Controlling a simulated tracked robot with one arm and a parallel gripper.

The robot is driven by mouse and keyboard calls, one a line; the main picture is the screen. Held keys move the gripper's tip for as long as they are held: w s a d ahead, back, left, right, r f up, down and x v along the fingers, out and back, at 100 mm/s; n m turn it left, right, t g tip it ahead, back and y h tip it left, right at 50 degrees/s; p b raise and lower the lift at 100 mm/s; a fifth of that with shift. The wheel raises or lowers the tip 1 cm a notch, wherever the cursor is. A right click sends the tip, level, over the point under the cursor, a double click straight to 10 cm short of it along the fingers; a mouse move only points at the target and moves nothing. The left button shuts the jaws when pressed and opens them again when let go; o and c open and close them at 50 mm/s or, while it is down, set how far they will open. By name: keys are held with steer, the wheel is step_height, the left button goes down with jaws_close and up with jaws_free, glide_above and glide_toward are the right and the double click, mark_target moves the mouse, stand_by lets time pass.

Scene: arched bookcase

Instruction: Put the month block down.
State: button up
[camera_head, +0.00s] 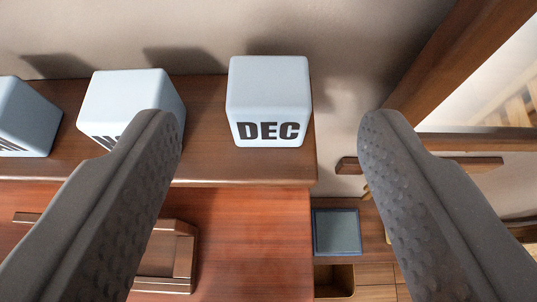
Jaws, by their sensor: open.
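The month block (268,103) is a white cube with "DEC" in dark letters on its front. It sits upright at the right end of a wooden shelf top (205,150), near its right edge. My gripper (268,125) is open, with its two dark, bumpy fingers spread wide on the left and right. The block appears between the fingertips in the picture, with a clear gap on each side. Nothing is held.
A second white block (125,92) stands left of it, its lettering partly behind my left finger. A third block (25,115) is at the left edge. A wall is behind. Right of the shelf end are a drop, a dark square panel (337,232) and a wooden frame (455,60).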

steer(key=v, duration=0.7)
steer(key=shift+b, duration=0.45)
steer(key=shift+s, duration=0.15)
steer(key=s+r+t, duration=0.1)
steer(key=s+r, duration=0.3)
steer(key=r, duration=0.6)
steer(key=s+r+t, duration=0.1)
steer(key=s+r, duration=0.4)
steer(key=r, duration=0.6)
steer(key=s+r+t, duration=0.1)
steer(key=s+r, duration=0.4)
steer(key=r, duration=0.5)
steer(key=shift+r, duration=0.15)
steer(key=shift+s, duration=0.1)
